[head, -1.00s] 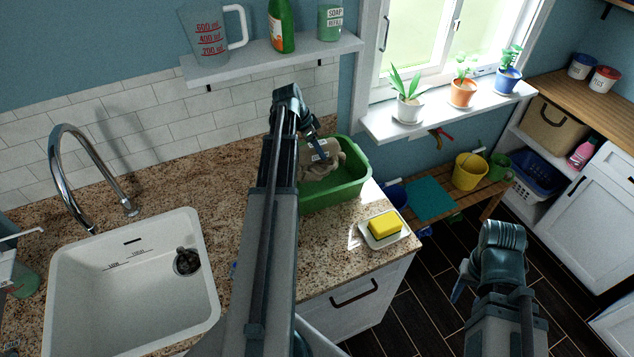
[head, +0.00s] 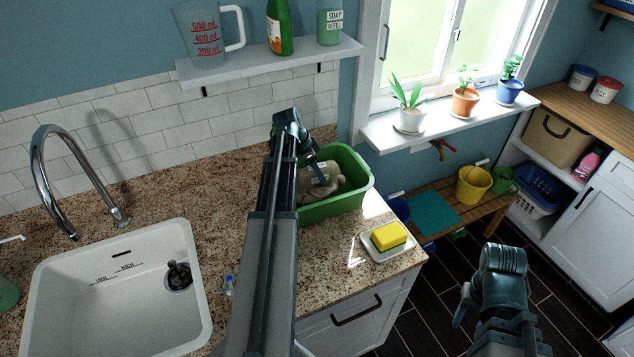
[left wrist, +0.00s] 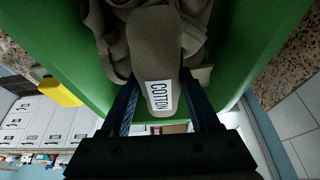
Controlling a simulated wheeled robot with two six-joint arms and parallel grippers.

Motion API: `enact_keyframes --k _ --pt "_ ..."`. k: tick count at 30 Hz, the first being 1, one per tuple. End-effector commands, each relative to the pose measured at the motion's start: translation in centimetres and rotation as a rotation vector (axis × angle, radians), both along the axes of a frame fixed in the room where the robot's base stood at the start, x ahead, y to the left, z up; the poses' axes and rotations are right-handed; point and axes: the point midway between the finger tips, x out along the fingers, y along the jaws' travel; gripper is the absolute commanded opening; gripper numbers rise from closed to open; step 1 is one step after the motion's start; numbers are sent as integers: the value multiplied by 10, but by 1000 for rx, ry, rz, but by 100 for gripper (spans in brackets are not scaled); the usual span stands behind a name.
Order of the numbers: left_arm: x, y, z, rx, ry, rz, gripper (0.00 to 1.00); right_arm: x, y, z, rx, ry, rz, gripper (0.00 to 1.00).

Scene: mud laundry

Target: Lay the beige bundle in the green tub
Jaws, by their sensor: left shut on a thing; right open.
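The beige bundle (head: 335,187) sits low inside the green tub (head: 336,209) on the granite counter, within its walls in the head view. In the left wrist view the bundle (left wrist: 152,32) shows a strap with a "COTTON" label, and the green wall of the tub (left wrist: 75,50) lies around it. My left gripper (head: 322,176) reaches into the tub and is shut on the bundle; its fingers (left wrist: 158,110) lie on either side of the labelled part. Whether the bundle touches the tub floor is hidden. My right gripper (head: 460,312) is empty, away over the floor at the lower right.
A yellow sponge (head: 388,236) on a white dish (head: 378,256) stands right of the tub near the counter edge. The white sink (head: 120,290) is at the left. A shelf (head: 270,62) with a jug and bottles hangs above.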

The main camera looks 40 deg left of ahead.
Motion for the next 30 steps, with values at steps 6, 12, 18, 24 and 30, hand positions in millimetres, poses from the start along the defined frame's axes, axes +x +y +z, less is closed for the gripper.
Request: enact_keyframes --k 6,12,18,24,30 --pt "0 0 -25 0 0 0 0 0 0 -25 0 0 -1 50" --pt "0 0 -38 0 0 0 0 0 0 -38 0 0 -2 50" --pt "0 0 -36 0 0 0 0 0 0 -36 0 0 -2 50" --pt "0 0 -39 0 0 0 67 0 0 -39 0 0 -2 50" --pt "0 0 -39 0 0 0 92 0 0 -39 0 0 -2 50"
